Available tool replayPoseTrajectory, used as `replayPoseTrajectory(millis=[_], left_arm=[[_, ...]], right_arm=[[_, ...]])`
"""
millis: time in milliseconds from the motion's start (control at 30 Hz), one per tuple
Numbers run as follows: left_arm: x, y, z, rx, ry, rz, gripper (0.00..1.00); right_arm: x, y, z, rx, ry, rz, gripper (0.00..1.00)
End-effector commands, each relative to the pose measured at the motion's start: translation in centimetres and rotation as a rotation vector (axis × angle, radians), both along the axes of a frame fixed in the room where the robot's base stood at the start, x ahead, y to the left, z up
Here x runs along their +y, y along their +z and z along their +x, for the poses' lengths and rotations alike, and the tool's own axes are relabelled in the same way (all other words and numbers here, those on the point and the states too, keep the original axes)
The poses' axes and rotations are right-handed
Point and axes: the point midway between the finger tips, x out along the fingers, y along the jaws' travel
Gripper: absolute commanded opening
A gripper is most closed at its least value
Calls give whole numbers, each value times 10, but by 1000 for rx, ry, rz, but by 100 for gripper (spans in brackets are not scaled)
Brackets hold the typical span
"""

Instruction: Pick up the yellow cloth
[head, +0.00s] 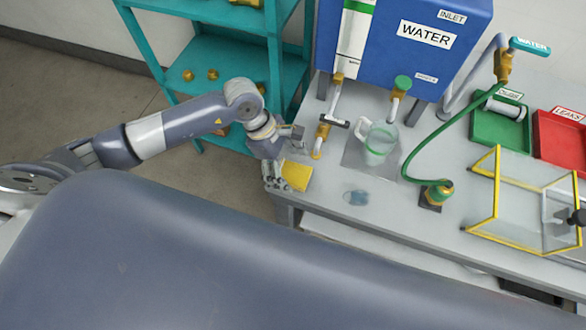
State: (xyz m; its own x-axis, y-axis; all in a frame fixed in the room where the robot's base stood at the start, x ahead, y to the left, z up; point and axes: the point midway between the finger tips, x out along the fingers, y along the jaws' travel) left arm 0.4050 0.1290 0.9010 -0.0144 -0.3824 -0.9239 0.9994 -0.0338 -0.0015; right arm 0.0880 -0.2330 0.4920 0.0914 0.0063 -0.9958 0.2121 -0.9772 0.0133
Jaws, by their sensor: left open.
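The yellow cloth (296,176) lies flat near the left front corner of the grey bench, by its edge. My left gripper (287,160) reaches in from the left and is open, with its fingers spread at the left side of the cloth. One finger is near the cloth's far side and the other is by its near left side. I cannot tell whether they touch the cloth. My right gripper is out of view.
A clear jug (380,140) stands under the blue water tank (415,45). A small blue translucent item (356,197) lies right of the cloth. A green hose (418,150), green tray (502,132), red tray (563,138) and yellow-framed box (496,190) are further right. Teal shelves (224,55) stand behind my left arm.

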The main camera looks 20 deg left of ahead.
Motion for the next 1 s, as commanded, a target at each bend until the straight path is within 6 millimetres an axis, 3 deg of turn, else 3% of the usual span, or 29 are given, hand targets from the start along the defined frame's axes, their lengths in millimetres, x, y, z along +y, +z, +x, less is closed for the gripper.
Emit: replayPoseTrajectory(millis=[367,567,1000], left_arm=[[-5,-12,0,-1,-1,0,78],[-4,-12,0,-1,-1,0,33],[-4,-9,0,-2,0,0,33]], right_arm=[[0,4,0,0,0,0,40],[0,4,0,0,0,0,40],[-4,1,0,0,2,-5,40]])
